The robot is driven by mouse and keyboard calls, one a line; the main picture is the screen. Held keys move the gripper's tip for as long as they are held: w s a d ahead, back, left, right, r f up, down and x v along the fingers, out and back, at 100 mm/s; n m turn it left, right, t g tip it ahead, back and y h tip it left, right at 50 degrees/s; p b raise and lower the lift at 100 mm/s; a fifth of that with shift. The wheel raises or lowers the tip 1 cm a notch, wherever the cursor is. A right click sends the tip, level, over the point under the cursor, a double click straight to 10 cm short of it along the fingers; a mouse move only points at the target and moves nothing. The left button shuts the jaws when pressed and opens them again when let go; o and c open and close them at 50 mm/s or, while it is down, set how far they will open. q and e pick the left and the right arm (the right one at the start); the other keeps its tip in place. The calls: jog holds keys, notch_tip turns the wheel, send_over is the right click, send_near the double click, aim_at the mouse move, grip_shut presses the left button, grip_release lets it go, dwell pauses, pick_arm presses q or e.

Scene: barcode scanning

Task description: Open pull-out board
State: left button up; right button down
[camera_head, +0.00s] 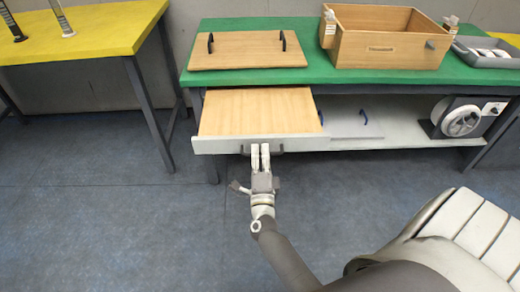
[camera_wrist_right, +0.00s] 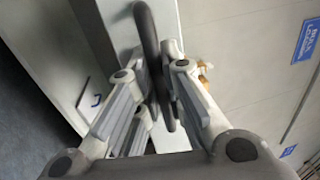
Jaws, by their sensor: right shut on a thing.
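The pull-out board (camera_head: 255,110) is a light wooden panel with a pale grey front, and it sticks out from under the green table top in the head view. My right gripper (camera_head: 260,148) is at the middle of its front edge, shut on the dark handle (camera_head: 283,151). In the right wrist view the dark curved handle (camera_wrist_right: 148,40) passes between the two fingers of my right gripper (camera_wrist_right: 158,85). My left gripper is in neither view.
On the green table (camera_head: 310,78) lie a wooden board with two black handles (camera_head: 248,50), an open wooden box (camera_head: 382,45) and a grey tray (camera_head: 485,50). A lower shelf holds a white reel (camera_head: 460,118). A yellow table (camera_head: 80,35) stands at left. The blue floor in front is clear.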

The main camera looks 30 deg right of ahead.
jog(key=c, duration=1.5)
grip_release()
jog(key=v, duration=1.2)
jog(key=shift+a, duration=0.15)
